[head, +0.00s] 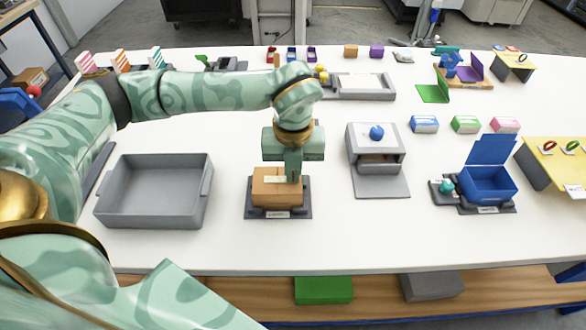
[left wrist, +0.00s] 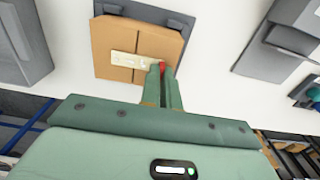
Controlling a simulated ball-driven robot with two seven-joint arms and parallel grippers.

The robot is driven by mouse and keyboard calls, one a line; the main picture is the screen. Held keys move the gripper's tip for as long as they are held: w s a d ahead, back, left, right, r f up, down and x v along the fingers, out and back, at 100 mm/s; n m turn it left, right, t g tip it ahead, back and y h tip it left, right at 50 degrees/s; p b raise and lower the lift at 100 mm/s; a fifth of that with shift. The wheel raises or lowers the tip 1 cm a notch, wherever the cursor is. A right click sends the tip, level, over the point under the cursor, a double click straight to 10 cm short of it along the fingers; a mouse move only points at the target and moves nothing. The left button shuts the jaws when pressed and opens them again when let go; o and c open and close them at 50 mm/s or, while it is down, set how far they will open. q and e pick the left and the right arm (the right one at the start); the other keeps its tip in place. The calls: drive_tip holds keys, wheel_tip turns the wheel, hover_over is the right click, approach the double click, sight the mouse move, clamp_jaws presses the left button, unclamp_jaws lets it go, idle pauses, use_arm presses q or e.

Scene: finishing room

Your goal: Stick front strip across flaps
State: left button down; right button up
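A brown cardboard box (head: 278,199) with closed flaps sits on a dark grey base plate (head: 302,212) near the table's front middle. Its top and flap seam show in the left wrist view (left wrist: 112,36). A pale cream strip (left wrist: 127,60) lies across the seam, flat or nearly so; contact along its length cannot be told. It also shows in the head view (head: 273,180). My left gripper (head: 293,178) points down at the strip's right end. Its fingers (left wrist: 162,70) are close together with a small red piece between the tips, apparently the strip's end. My right gripper is out of view.
An empty grey tray (head: 153,232) stands left of the box. A grey dispenser-like stand (head: 378,193) with a blue knob is to the right, then an open blue box (head: 488,187). Bare white table lies between them and along the front edge.

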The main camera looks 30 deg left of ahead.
use_arm(q)
drive_tip(key=shift+s+f, duration=0.1)
drive_tip(key=shift+f, duration=0.1)
idle(0.3)
drive_tip(key=shift+r, duration=0.15)
idle(0.3)
drive_tip(key=c, duration=1.3)
unclamp_jaws()
drive_tip(key=shift+r, duration=0.1)
drive_tip(key=shift+o, duration=0.2)
drive_tip(key=shift+p, duration=0.3)
drive_tip(key=shift+r+p, duration=3.25)
drive_tip(key=shift+r, duration=0.8)
